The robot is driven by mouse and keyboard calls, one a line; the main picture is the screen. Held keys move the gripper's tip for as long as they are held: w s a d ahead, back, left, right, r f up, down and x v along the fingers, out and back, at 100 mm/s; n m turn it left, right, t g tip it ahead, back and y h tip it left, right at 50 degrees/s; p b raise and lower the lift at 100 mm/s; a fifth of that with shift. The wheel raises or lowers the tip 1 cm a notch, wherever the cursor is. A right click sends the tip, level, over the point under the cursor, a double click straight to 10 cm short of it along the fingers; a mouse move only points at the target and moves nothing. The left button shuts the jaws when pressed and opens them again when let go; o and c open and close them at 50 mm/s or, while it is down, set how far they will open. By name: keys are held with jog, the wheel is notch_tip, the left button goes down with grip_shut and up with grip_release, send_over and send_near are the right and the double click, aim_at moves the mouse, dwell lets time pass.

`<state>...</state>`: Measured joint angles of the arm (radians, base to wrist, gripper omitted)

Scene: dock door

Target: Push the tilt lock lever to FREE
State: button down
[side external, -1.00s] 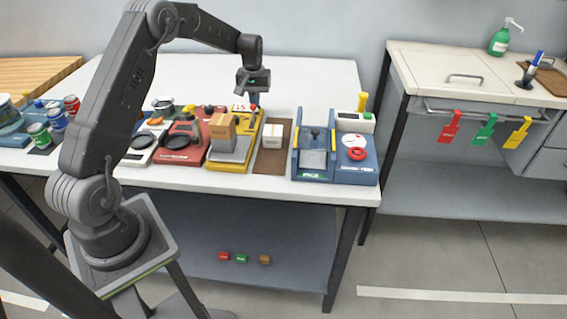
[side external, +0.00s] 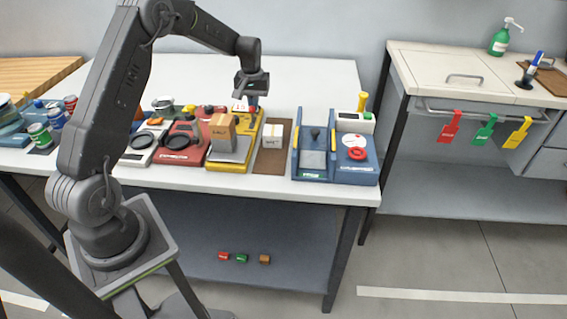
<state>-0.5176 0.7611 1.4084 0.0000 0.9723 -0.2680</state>
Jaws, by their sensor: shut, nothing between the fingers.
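The yellow device (side external: 226,166) stands on the white table with a grey plate and a brown box (side external: 221,133) on it. A small white sign with red marks (side external: 240,107) shows at its back. My gripper (side external: 253,106) is shut and empty, pointing down at the back of the yellow device, just right of the sign. I cannot tell whether it touches anything there. The tilt lock lever is too small or hidden behind my gripper to make out, and its position cannot be read.
A red device (side external: 178,156) stands close on the left. A white box (side external: 273,135) on a brown mat (side external: 271,161) and a blue unit (side external: 312,174) with upright walls stand on the right. The table behind my gripper is clear.

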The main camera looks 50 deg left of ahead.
jog(key=shift+s+d, duration=0.25)
jog(key=shift+d, duration=0.05)
jog(key=shift+w+a, duration=0.1)
jog(key=shift+a, duration=0.05)
jog(key=shift+w+a+r, duration=0.1)
jog(key=shift+w+a, duration=0.05)
jog(key=shift+w, duration=0.05)
notch_tip(320, 180, up, 8)
dwell(1.0)
